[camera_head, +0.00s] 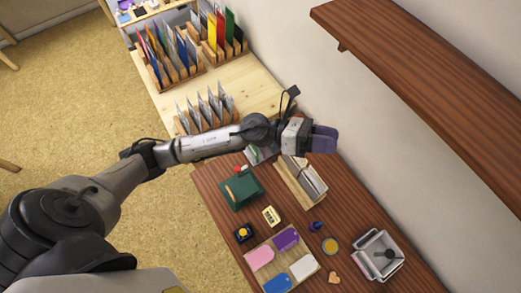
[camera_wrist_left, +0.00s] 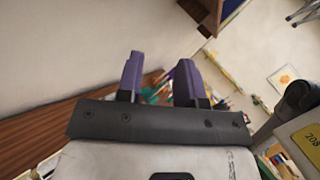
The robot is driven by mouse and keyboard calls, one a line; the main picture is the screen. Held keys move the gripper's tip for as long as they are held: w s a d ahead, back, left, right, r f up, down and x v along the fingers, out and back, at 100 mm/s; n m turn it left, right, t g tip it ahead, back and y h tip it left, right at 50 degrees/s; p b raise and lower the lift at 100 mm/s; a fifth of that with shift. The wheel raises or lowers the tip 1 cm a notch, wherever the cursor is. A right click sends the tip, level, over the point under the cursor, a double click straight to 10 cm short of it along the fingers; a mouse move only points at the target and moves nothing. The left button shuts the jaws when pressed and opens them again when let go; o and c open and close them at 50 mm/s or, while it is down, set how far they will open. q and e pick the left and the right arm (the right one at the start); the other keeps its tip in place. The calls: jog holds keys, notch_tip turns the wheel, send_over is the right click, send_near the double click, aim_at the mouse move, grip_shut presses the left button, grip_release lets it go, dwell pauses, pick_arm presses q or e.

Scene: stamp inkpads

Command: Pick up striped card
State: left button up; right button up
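My left gripper (camera_head: 325,138) reaches in from the left, above the back of the dark red-brown table (camera_head: 222,208). In the left wrist view, its two purple fingers (camera_wrist_left: 160,62) stand apart with nothing held between them. Below it, a wooden holder (camera_head: 289,184) with pale and grey cards (camera_head: 309,179) stands on the table, partly covered by the gripper and arm. I cannot make out stripes on any card, so I cannot tell which is the striped card. My right gripper is in neither view.
A green box (camera_head: 240,188), a tray of coloured pads (camera_head: 259,277), a yellow round tin (camera_head: 330,246) and a clear container (camera_head: 361,262) stand on the table. A shelf (camera_head: 430,85) juts from the wall. Card racks (camera_head: 170,75) stand on the pale table behind.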

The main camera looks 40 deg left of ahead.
pick_arm(q)
notch_tip(320, 180, down, 10)
jog(key=a+m+g+y+b, duration=0.2)
jog(key=m+g+y+b, duration=0.3)
jog(key=m, duration=0.4)
jog(key=w+a+f+m+g+y+b, duration=0.1)
jog(key=w+a+f+m+y+b, duration=0.1)
jog(key=a+f+y, duration=0.35)
jog(key=w+a+f+m+g+y+b, duration=0.1)
jog(key=a+f+m+g+y+b, duration=0.15)
jog(key=a, duration=0.65)
jog(key=w+a+f+m+g+y+b, duration=0.1)
jog(key=w+a+f+y+b, duration=0.2)
jog(key=a, duration=0.4)
pick_arm(e)
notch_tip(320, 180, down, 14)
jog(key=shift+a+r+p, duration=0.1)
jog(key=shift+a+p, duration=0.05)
jog(key=shift+p, duration=0.2)
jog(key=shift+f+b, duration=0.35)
pick_arm(q)
jog(key=shift+y, duration=0.6)
jog(key=shift+s+a+f, duration=0.1)
jog(key=shift+s+f, duration=0.2)
jog(key=shift+f, duration=1.05)
jog(key=shift+s+f, duration=0.25)
jog(key=shift+f, duration=1.05)
jog(key=shift+s+a+f, duration=0.1)
jog(key=shift+s+f, duration=0.2)
jog(key=shift+f, duration=1.05)
